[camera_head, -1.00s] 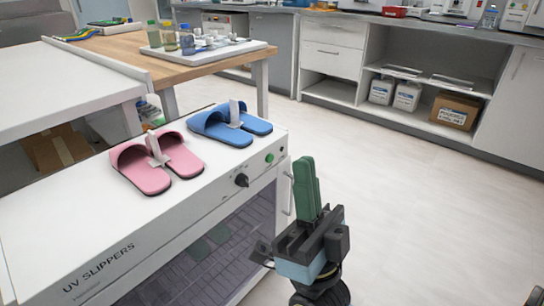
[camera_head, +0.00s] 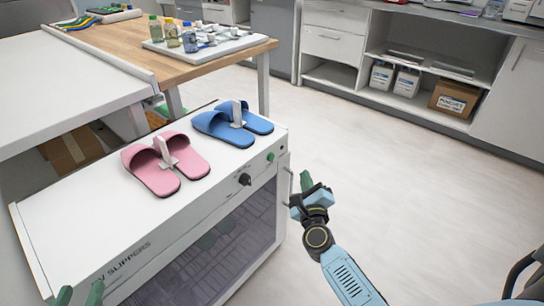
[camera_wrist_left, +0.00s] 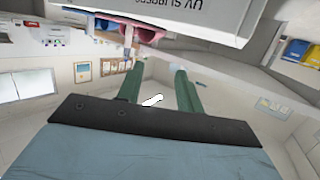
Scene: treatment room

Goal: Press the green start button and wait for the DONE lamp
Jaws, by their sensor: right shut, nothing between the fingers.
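The green start button (camera_head: 270,157) is on the front panel of the white slipper cabinet (camera_head: 75,222), right of a black knob (camera_head: 244,180). A small dark spot (camera_head: 282,149) sits right of the button; I cannot tell whether it is the DONE lamp. My right gripper (camera_head: 305,179) is shut and empty, right of and below the button in the picture, apart from it. My left gripper (camera_head: 80,296) is open and empty at the bottom left by the cabinet; its two separated green fingers show in the left wrist view (camera_wrist_left: 160,82).
Pink slippers (camera_head: 166,163) and blue slippers (camera_head: 233,123) stand on the cabinet top. A door handle (camera_head: 289,188) is at the cabinet's right edge, close to my right gripper. A wooden table with a tray (camera_head: 262,44) stands behind. The floor to the right is clear.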

